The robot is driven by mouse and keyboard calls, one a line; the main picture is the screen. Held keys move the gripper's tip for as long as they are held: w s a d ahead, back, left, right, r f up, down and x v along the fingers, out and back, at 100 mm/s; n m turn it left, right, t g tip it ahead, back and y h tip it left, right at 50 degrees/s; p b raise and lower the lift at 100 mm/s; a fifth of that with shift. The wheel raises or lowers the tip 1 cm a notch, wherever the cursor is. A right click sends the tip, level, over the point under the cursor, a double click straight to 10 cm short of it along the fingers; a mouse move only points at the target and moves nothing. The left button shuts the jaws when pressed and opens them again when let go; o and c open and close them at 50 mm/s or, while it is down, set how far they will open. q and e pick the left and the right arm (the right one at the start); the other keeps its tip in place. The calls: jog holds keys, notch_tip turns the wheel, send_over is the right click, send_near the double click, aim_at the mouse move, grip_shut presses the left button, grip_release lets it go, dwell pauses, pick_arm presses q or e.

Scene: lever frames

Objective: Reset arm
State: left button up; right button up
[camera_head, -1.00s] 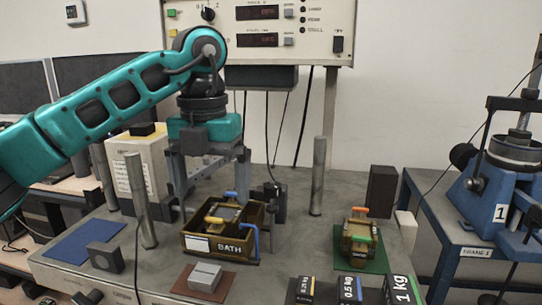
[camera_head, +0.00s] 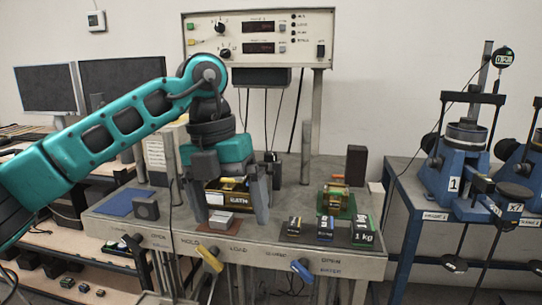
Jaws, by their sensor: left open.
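My left gripper (camera_head: 230,212) points down over the bench, its two dark fingers set wide apart and open. The teal left arm reaches in from the left. Behind and between the fingers is the brown box labelled BATH (camera_head: 234,199), partly hidden by them. A grey block (camera_head: 221,218) lies on a brown mat near the fingers, in front of the box. I cannot tell whether the fingers touch anything. My right gripper is not in view.
On the bench (camera_head: 178,228) are a blue mat (camera_head: 126,202), a brass piece on a green mat (camera_head: 336,196) and several labelled weights (camera_head: 326,229). A yellow-handled lever (camera_head: 209,259) and a blue-handled lever (camera_head: 302,271) show at the front. Posts rise from the bench. Blue machines (camera_head: 462,158) stand right.

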pick_arm(q)
jog(key=s+d+f+g+h, duration=0.2)
jog(key=s+d+g+h, duration=0.15)
jog(key=d+h, duration=0.3)
jog(key=s+d+f+g+h, duration=0.2)
jog(key=s+d+h, duration=0.2)
jog(key=d+h, duration=0.3)
jog(key=w+a+f+n+t+y, duration=0.2)
jog(key=a+f+n+t, duration=0.25)
jog(key=n+t, duration=0.45)
jog(key=w+a+f+n+t+y+p, duration=0.1)
jog(key=w+a+f+n+t, duration=0.1)
jog(key=a+f+n+t, duration=0.45)
jog(key=w+a+f+n+t+y, duration=0.25)
jog(key=n+t, duration=0.65)
jog(key=n, duration=0.5)
jog(key=s+a+f+n+g+y, duration=0.3)
jog(key=s+f, duration=0.4)
jog(key=f, duration=0.3)
jog(key=s+a+f+n+g+y, duration=0.4)
jog(key=s+a+f, duration=0.4)
jog(key=f, duration=0.3)
jog(key=shift+s+a+y+p, duration=0.15)
jog(key=shift+y+p, duration=0.2)
jog(key=shift+y, duration=0.05)
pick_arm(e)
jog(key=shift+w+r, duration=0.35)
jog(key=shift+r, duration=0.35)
